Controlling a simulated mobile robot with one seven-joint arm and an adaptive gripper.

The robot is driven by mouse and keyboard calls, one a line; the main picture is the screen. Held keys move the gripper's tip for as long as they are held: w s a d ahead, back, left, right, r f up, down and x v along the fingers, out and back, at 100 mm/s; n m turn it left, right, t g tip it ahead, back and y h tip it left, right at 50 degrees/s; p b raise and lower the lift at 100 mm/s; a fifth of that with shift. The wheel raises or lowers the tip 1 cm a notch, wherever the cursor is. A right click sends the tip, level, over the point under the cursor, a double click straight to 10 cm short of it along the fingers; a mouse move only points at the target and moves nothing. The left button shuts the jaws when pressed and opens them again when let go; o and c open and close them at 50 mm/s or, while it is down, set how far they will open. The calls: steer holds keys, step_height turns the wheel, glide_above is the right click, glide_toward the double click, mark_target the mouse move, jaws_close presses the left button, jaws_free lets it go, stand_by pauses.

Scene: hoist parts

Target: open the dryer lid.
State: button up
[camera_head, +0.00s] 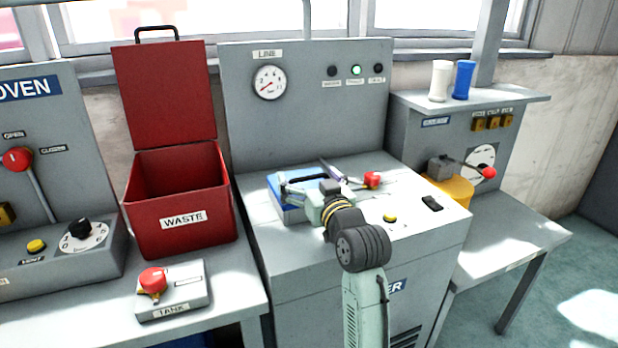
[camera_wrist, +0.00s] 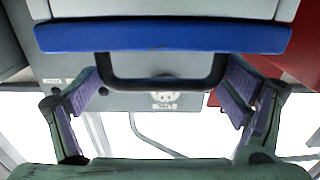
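The dryer lid (camera_head: 288,213) is blue and lies on the grey dryer housing (camera_head: 340,255), looking shut; my gripper covers much of it. In the wrist view the blue lid (camera_wrist: 165,37) runs as a band across the top, with its black U-shaped handle (camera_wrist: 163,84) standing out from it. My gripper (camera_head: 303,174) is over the lid. In the wrist view my gripper (camera_wrist: 162,100) is open, with a purple-padded finger at each side of the handle. Gaps show between the pads and the handle; no grip on it is visible.
A red lever knob (camera_head: 372,179), a yellow button (camera_head: 390,218) and a black switch (camera_head: 432,203) are right of the lid. An open red waste bin (camera_head: 182,195) stands at left. The gauge panel (camera_head: 310,110) rises behind. White and blue cylinders (camera_head: 463,80) stand on the right shelf.

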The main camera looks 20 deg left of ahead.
steer(key=shift+d, duration=0.1)
steer(key=c, duration=1.4)
steer(key=shift+w, duration=0.1)
steer(key=shift+r, duration=0.15)
